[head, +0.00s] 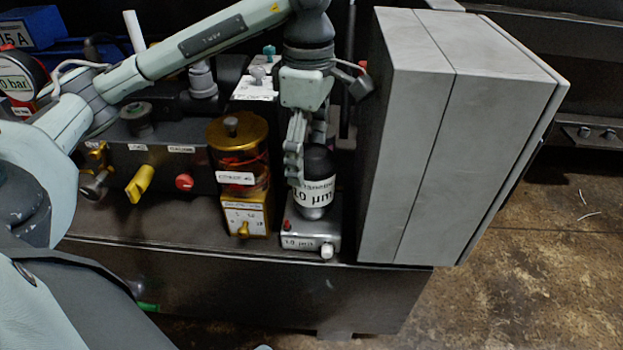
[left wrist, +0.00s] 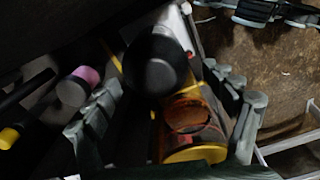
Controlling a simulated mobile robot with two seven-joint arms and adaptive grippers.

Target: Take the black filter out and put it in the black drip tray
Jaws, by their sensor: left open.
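The black filter (head: 318,163) is a dark, dome-topped cylinder with a white "10 µm" label. It stands upright on a grey base marked 10 µm (head: 311,240). In the left wrist view its round black top (left wrist: 155,64) shows ahead of the fingers. My left gripper (head: 305,150) is open and points down at the filter's top. One finger is along the filter's left side; the other is mostly hidden in the head view. In the left wrist view the open fingers (left wrist: 170,105) spread to either side. I cannot make out the black drip tray. My right gripper is not in view.
A gold-topped amber filter unit (head: 238,135) stands close left of the black filter. A large grey cabinet (head: 455,130) stands close on the right. A yellow lever (head: 140,185) and red knob (head: 184,182) are further left. Bare floor (head: 545,270) shows at lower right.

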